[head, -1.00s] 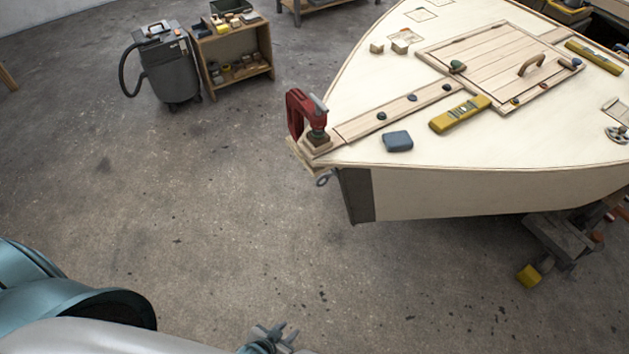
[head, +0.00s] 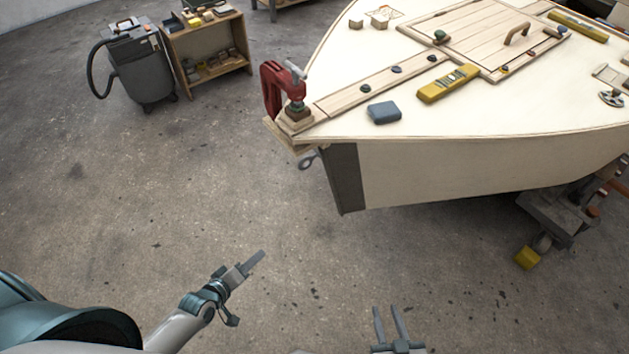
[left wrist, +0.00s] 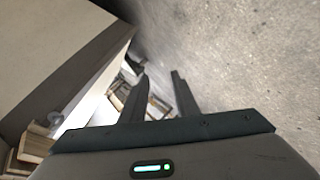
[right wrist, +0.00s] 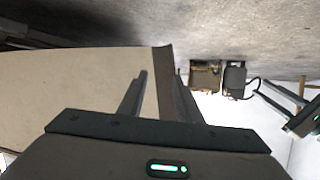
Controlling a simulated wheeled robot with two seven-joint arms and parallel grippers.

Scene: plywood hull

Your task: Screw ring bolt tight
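The ring bolt (head: 307,162) is a small dark grey metal ring. It sticks out at the hull's pointed end, just under the deck edge and beside the dark stem strip (head: 343,178). My left gripper (head: 256,261) is below and to the left of the bolt in the head view, clear of it. Its fingers stand apart and empty in the left wrist view. My right gripper (head: 388,310) is low in the head view, below the hull, with its fingers apart and empty.
A red clamp (head: 283,90) sits on the deck tip just above the bolt. The plywood hull (head: 450,165) fills the right side. A yellow-ended support (head: 527,257) stands under it. A vacuum (head: 140,65) and a wooden shelf (head: 208,50) are at back left. The floor between is clear.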

